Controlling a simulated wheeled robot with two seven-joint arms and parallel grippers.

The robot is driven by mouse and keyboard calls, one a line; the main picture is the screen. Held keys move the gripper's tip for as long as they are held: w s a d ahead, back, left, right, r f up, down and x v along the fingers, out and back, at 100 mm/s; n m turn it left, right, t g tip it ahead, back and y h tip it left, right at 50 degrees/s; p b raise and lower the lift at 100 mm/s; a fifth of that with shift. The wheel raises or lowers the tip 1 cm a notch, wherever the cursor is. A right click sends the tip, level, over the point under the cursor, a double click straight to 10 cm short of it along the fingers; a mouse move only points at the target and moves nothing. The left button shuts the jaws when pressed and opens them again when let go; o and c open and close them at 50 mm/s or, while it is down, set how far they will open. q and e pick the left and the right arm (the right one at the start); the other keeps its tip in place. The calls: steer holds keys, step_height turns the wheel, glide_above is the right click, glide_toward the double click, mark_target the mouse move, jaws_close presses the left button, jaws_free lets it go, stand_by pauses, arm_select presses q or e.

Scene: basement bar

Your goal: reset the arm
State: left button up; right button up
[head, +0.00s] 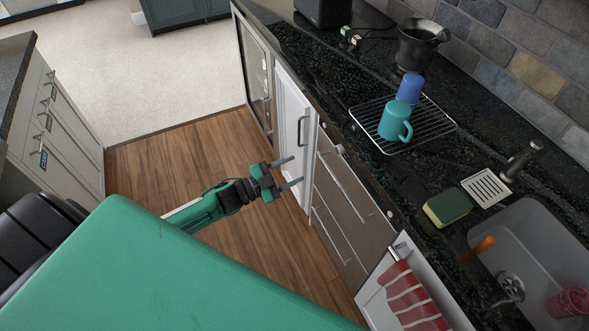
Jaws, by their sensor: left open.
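My left gripper (288,172) is in the middle of the head view, at the end of a green and black arm. Its two grey fingers are apart, with nothing between them. It hangs over the wooden floor, close in front of the white cabinet door (291,112) and the drawer fronts. I cannot tell whether it touches them. My right gripper is not in view.
On the dark counter stand a wire rack (432,127) with a teal mug (394,120) and a blue cup (410,87), a dark bucket (416,50), a sponge (447,208) and a sink (540,240). A red striped towel (412,300) hangs below. Wooden floor (170,165) is clear at left.

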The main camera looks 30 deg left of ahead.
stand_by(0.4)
arm_select(q)
steer(key=s+a+f+n+g+y, duration=0.2)
steer(key=s+f+n+y, duration=0.15)
steer(key=f, duration=0.65)
steer(key=s+a+f+n+g+y, duration=0.1)
steer(key=s+a+f+n+y, duration=0.3)
steer(key=f, duration=0.7)
steer(key=s+f+g+y, duration=0.2)
steer(key=s+f, duration=0.3)
steer(key=f, duration=0.5)
steer(key=s+d+f+n+g, duration=0.1)
steer(key=s+d+f+g, duration=0.1)
steer(key=s+f, duration=0.4)
steer(key=s+d+f+n+g, duration=0.1)
steer(key=s+f+g, duration=0.3)
steer(key=s, duration=1.3)
steer(key=s+d+f+n+g+y, duration=0.1)
steer(key=s+d+f+g, duration=0.2)
steer(key=s+f, duration=0.5)
steer(key=s+d, duration=0.1)
steer(key=s, duration=0.2)
steer(key=shift+s+n, duration=0.25)
steer(key=shift+n, duration=0.1)
